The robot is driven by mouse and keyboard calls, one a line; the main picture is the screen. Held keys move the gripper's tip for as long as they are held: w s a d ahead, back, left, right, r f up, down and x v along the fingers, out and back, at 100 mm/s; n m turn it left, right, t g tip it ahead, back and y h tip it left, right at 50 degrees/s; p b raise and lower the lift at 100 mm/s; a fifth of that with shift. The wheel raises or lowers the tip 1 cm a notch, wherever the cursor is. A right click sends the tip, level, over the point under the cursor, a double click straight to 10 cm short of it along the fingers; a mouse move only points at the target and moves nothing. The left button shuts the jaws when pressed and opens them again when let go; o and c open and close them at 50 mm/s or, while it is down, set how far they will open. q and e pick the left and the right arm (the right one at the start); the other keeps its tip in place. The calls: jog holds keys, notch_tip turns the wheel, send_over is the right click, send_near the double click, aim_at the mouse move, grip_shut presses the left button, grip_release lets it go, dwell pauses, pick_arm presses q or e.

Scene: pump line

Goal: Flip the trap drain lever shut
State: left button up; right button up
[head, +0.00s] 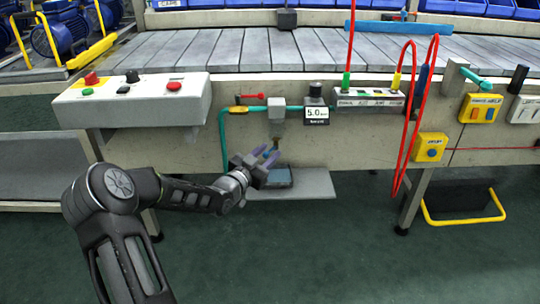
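A grey trap body (278,104) sits on the teal pipe at the front of the conveyor frame, with a darker drain part (277,140) hanging below it. The drain lever itself is too small and partly hidden behind my gripper, so I cannot tell its position. My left gripper (267,155) is just below and slightly left of the drain part. Its two bluish fingers are apart, with nothing visible between them. I cannot tell whether a finger touches the lever. My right gripper is out of view.
A red valve handle (251,96) sits left of the trap, and a gauge box (316,115) reading 5.0 right of it. A dark tray (279,179) rests on a grey shelf (312,185) below. Red hoses (405,150) hang at right; a button box (132,98) is left.

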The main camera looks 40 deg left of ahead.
pick_arm(q)
jog(key=shift+w, duration=0.7)
grip_shut()
